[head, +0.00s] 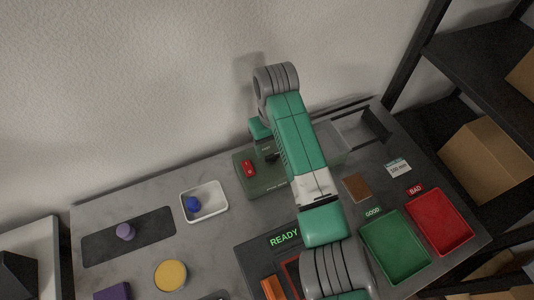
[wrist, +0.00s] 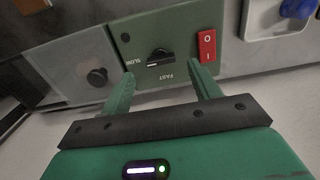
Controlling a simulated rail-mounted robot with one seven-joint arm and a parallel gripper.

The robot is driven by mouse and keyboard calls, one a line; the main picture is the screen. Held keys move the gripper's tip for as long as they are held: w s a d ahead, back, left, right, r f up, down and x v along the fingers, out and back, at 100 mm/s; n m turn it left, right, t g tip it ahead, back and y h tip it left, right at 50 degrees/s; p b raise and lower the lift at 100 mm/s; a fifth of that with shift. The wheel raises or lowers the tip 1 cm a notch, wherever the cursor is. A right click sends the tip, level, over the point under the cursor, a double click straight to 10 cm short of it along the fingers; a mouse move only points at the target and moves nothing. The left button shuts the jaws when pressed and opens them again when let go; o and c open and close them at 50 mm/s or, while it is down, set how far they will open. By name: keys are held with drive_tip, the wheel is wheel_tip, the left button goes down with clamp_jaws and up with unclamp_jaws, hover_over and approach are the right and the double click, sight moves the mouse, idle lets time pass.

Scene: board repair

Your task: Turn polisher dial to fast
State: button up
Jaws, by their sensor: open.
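The polisher's green panel (wrist: 140,27) fills the middle of the wrist view. On it sits a black dial (wrist: 160,57) with a white mark at its left end, towards the word SLOW (wrist: 130,62). The word FAST (wrist: 166,80) is printed below the dial in this view. My gripper (wrist: 160,70) is open, with one green finger on each side of the dial. The fingers look apart from the dial; their exact distance is unclear. In the head view the green polisher (head: 246,184) stands near the wall, partly behind my arm.
A red rocker switch (wrist: 207,46) is close to the right finger. A grey panel with a black knob (wrist: 97,77) is to the left. In the head view, a white tray holding a blue thing (head: 193,204) is left of the polisher. Green (head: 367,259) and red (head: 448,240) bins stand right.

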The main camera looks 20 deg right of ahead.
sight(272, 155)
wheel_tip(272, 155, down, 4)
drive_tip(key=shift+f+b, duration=0.1)
drive_tip(key=shift+b, duration=0.25)
drive_tip(key=c, duration=1)
